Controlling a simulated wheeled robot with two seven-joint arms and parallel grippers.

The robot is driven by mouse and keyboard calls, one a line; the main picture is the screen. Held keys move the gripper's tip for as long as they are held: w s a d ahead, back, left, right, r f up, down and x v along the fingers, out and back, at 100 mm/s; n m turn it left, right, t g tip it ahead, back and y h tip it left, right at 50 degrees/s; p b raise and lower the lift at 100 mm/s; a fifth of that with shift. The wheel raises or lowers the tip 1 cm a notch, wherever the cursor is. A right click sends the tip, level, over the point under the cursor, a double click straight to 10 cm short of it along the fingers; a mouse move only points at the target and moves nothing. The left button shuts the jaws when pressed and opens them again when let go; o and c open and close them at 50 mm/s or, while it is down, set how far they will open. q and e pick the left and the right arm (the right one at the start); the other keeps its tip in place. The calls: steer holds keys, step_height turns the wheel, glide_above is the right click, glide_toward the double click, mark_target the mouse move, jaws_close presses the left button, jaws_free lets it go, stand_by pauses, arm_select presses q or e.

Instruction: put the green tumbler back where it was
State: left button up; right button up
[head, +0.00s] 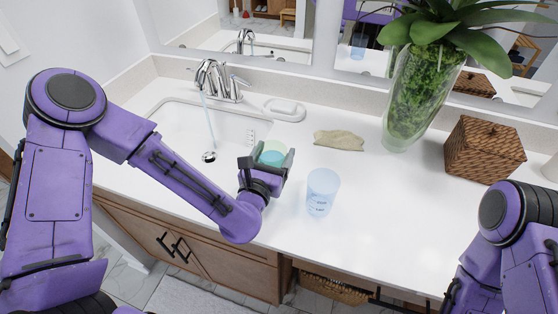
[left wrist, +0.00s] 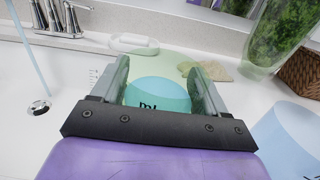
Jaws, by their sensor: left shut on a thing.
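The green tumbler (head: 272,152) is see-through, with a teal lower part. My left gripper (head: 272,162) is shut on it at the counter, just right of the sink. In the left wrist view the tumbler (left wrist: 158,92) sits between the two fingers of the gripper (left wrist: 158,88), with dark "ml" lettering on it. The gripper hides its lower part, so I cannot tell whether it touches the counter. My right arm shows at the lower right of the head view, but its gripper is out of view.
A clear blue cup (head: 321,190) stands close right of my left gripper. The sink (head: 190,132) lies left, with water running from the faucet (head: 214,80). Behind are a soap dish (head: 285,109), a beige cloth (head: 338,140), a plant vase (head: 412,110) and a wicker box (head: 483,148). The front right counter is clear.

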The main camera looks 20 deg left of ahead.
arm_select(q)
steer(key=shift+f, duration=0.7)
steer(key=shift+s+d+r, duration=0.1)
steer(key=shift+s+r, duration=0.05)
steer(key=shift+r, duration=0.05)
steer(key=shift+f, duration=0.15)
steer(key=o, duration=0.6)
steer(key=shift+f, duration=0.1)
steer(key=o, duration=0.5)
steer(key=shift+c, duration=0.2)
arm_select(e)
steer(key=shift+s+f, duration=0.25)
steer(key=shift+f, duration=0.25)
